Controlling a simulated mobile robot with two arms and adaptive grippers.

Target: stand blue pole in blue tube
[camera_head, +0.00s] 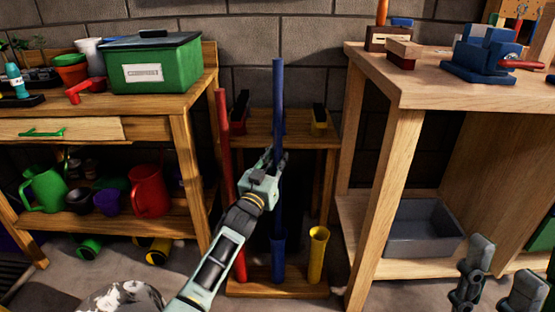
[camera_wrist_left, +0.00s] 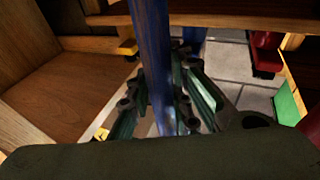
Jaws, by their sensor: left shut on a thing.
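The blue pole (camera_head: 278,92) stands about upright between the two workbenches. My left gripper (camera_head: 272,163) is shut on it around mid-height. The left wrist view shows the pole (camera_wrist_left: 152,50) between the fingers (camera_wrist_left: 160,105). The blue tube (camera_head: 278,265) stands on the low wooden base, its flared mouth in line below the pole. The pole's lower end meets the mouth in the picture; I cannot tell whether it is inside. My right gripper (camera_head: 500,278) is at the lower right, its fingers apart and empty.
A red pole (camera_head: 222,120) stands just left of the blue pole, close to my left arm. A yellow tube (camera_head: 317,256) stands right of the blue tube. A small rack shelf (camera_head: 300,140) with red and yellow holders is behind. Workbenches flank both sides.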

